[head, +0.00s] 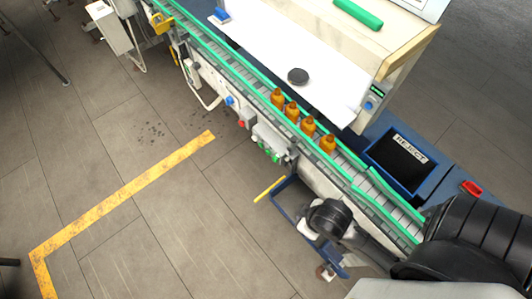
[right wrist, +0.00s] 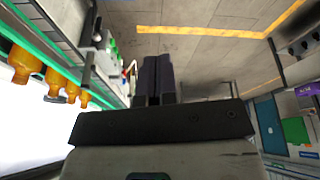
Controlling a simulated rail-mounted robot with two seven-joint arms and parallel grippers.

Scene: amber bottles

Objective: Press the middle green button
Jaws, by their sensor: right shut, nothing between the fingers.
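A pale control box (head: 268,138) is mounted on the near side of the conveyor, with small green buttons (head: 266,147) on its face. In the right wrist view the green buttons (right wrist: 113,46) are small and lie ahead and left of my fingers; I cannot clearly tell the middle one. My right gripper (right wrist: 157,60) is shut and empty, its dark fingers together and apart from the box. In the head view my right arm comes in from the lower right, with its fingertips not clearly visible. My left gripper is not in view.
Several amber bottles (head: 308,127) stand in a row on the green-railed conveyor (head: 350,164). A red button (head: 240,124) and a blue one (head: 229,100) sit farther left along its side. A blue-rimmed reject bin (head: 372,152) is at right. Floor left of the conveyor is open.

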